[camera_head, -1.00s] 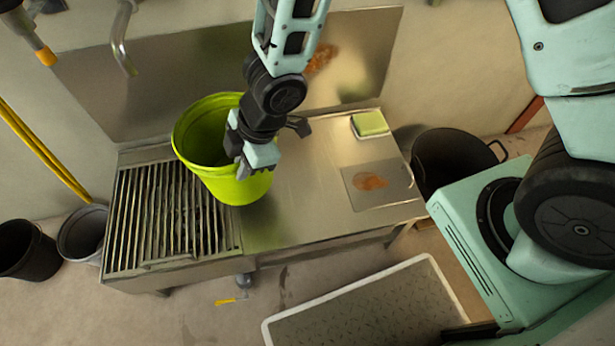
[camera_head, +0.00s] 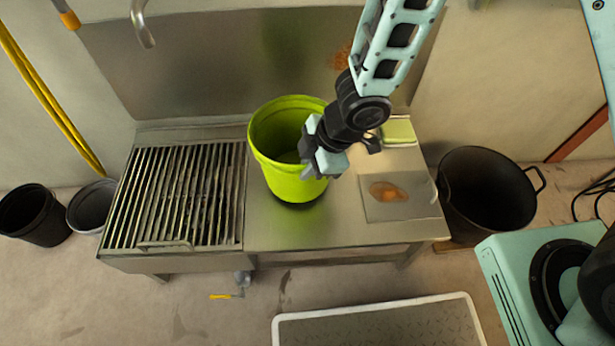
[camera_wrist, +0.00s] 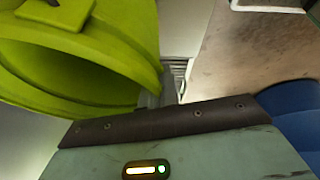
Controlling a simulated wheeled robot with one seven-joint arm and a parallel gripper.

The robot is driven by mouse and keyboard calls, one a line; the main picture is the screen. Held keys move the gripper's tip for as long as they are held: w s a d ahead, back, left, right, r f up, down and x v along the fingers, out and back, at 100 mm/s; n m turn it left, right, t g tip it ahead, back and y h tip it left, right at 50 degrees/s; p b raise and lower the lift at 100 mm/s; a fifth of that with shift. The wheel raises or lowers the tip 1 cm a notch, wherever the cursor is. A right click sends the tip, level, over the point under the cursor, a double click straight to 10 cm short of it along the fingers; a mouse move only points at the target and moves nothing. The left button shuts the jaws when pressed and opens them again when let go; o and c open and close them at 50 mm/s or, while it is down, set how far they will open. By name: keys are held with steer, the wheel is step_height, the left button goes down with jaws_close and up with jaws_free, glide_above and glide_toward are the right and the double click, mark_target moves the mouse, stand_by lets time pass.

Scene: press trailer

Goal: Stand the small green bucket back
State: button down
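The green bucket (camera_head: 287,172) is upright over the bare steel counter, just right of the slatted drainer. A dark shadow lies right under its base; I cannot tell whether it touches the steel. My gripper (camera_head: 322,168) is at the bucket's right side, its fingers at the rim and wall, and appears shut on it. In the wrist view the bucket (camera_wrist: 75,68) fills the upper left, its open mouth showing, with its rim running to a grey finger. The far fingertip is hidden by the bucket.
The slatted drainer (camera_head: 175,195) is left of the bucket. A board with an orange-brown patch (camera_head: 402,197) and a green-topped sponge (camera_head: 398,131) lie to the right. Black tubs (camera_head: 487,195) stand beside the counter. A white-rimmed tray (camera_head: 385,325) lies in front. A steel splashback (camera_head: 225,60) rises behind.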

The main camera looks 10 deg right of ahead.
steer(key=shift+f+b, duration=0.35)
steer(key=shift+f, duration=0.8)
steer(key=shift+f, duration=0.2)
steer(key=c, duration=1.6)
jaws_free()
steer(key=shift+c, duration=0.2)
steer(key=shift+r, duration=0.1)
